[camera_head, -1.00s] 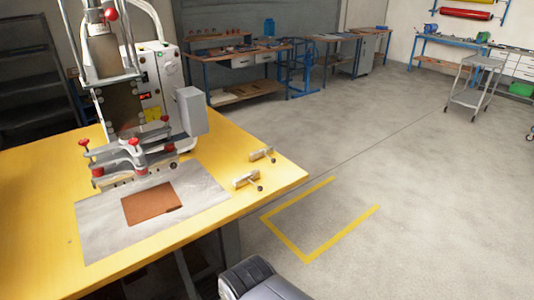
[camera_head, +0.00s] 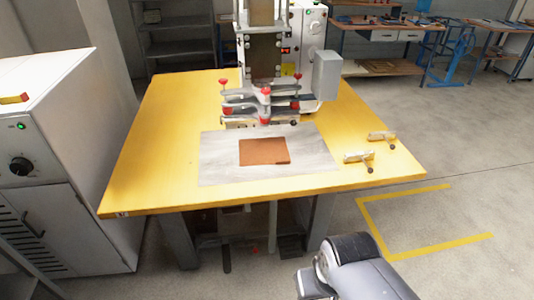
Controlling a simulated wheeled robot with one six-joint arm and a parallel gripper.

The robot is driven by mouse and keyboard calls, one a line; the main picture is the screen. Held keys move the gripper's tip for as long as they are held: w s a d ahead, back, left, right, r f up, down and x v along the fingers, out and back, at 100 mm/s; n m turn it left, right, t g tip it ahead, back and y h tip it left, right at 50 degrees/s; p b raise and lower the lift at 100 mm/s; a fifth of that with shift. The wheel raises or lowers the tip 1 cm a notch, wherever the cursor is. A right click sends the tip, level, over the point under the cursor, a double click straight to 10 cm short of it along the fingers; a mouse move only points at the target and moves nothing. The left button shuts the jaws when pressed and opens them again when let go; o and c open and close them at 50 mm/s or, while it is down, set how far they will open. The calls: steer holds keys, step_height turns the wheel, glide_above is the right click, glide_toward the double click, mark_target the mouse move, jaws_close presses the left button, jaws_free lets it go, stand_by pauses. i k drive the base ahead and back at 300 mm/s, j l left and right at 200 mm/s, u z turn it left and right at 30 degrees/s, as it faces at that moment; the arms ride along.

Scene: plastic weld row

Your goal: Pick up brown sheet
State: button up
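The brown sheet (camera_head: 264,151) lies flat on a grey-white mat (camera_head: 222,165) on the yellow table (camera_head: 150,170). It is in front of the welding press (camera_head: 265,55), just below the press's red-knobbed clamp (camera_head: 262,100). A small dark mark shows near its lower right corner. Part of my own arm shows at the bottom right, below and in front of the table. My gripper is not in view, so its state cannot be seen.
A white cabinet (camera_head: 55,150) with a dark knob stands close to the table's left side. Two small metal clamps (camera_head: 370,157) sit on the table's right part. The floor right of the table is open, with a yellow marked outline (camera_head: 425,245). Workbenches stand at the back.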

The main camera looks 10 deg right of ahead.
mark_target(272, 150)
steer(key=i+l+u, duration=0.15)
steer(key=i+u, duration=0.2)
steer(key=i+l+u, duration=0.7)
steer(key=i+l, duration=0.05)
steer(key=i, duration=0.1)
